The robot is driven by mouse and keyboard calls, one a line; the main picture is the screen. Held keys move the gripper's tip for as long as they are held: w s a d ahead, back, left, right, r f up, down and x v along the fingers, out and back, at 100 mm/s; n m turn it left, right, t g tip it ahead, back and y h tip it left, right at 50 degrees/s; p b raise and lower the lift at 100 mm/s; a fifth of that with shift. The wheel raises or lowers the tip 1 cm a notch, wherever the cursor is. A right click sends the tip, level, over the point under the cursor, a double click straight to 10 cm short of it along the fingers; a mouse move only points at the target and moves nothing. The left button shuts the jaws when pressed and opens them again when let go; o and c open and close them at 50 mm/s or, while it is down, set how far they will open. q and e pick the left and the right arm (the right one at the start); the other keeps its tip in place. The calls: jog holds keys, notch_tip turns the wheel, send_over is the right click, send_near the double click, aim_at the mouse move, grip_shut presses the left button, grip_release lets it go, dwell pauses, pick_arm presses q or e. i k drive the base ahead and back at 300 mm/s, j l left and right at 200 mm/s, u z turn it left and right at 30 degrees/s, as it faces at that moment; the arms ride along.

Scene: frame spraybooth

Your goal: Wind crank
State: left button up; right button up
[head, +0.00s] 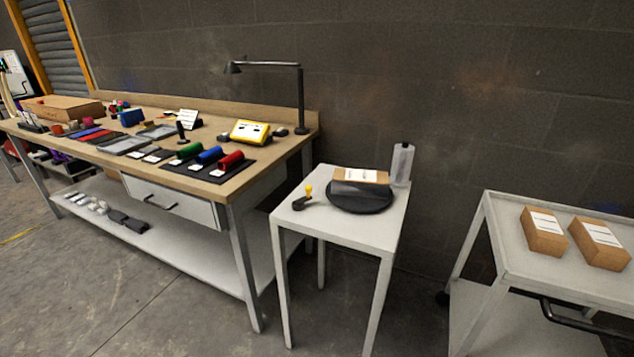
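A small crank (301,203) with a dark arm and an upright yellow knob is at the left of the small white table (290,222). Beside it, to the right, is a black round turntable-like piece (360,198) with a brown box (361,175) on it, white paper on the box's top. I cannot tell whether the crank is joined to the round piece. Neither of my grippers shows in the head view.
A clear bottle-like container (402,165) stands at the small table's back right corner. A long workbench (222,186) with coloured rolls, a yellow device (249,131) and a lamp (300,98) is at left. A white cart (510,258) with two boxes is at right. Floor between is clear.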

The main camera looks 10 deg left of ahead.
aim_at(299, 205)
jog(key=i+j+z, duration=0.15)
jog(key=j+z, duration=0.15)
jog(key=z, duration=0.15)
jog(key=i+j+z, duration=0.15)
jog(key=j+z, duration=0.3)
jog(key=l, duration=0.1)
